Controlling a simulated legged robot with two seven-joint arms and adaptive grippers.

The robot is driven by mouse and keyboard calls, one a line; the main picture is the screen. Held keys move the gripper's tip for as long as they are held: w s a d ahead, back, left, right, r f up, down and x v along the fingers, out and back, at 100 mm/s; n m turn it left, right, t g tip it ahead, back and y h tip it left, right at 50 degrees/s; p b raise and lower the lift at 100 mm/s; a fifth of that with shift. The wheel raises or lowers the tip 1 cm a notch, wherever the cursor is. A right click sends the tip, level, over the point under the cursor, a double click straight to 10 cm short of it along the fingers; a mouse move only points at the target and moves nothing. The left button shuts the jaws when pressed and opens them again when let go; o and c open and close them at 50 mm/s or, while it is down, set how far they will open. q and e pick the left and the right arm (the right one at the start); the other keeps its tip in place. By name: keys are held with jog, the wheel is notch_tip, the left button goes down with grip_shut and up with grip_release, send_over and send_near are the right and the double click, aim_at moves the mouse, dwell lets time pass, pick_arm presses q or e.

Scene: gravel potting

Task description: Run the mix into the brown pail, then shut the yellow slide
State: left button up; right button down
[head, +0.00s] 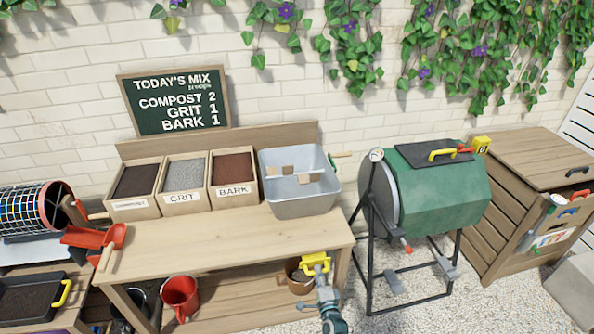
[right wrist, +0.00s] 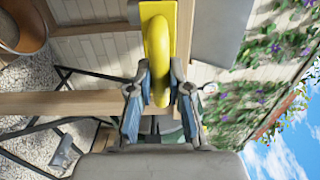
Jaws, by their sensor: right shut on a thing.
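The yellow slide (head: 315,260) is at the front edge of the potting bench, below the grey tub (head: 302,207). My right gripper (head: 322,277) is shut on the slide's handle. In the right wrist view the yellow handle (right wrist: 159,45) stands between the fingers of my right gripper (right wrist: 160,88). The brown pail (head: 299,283) is below the bench top, just left of my gripper and partly hidden behind it. The pail also shows at the upper left of the right wrist view (right wrist: 24,28). I cannot tell whether mix is in the pail. My left gripper is out of view.
Bins of compost (head: 134,184), grit (head: 184,178) and bark (head: 233,172) stand left of the tub. A green tumbler (head: 440,200) on a black frame stands right of the bench.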

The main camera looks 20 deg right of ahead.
jog(key=shift+w+f+b, duration=0.1)
jog(key=shift+w+b, duration=0.25)
jog(key=shift+w, duration=0.6)
jog(key=c, duration=0.7)
grip_release()
jog(key=shift+w, duration=0.1)
jog(key=shift+s, duration=0.5)
jog(key=p+v, duration=0.3)
jog(key=v, duration=0.5)
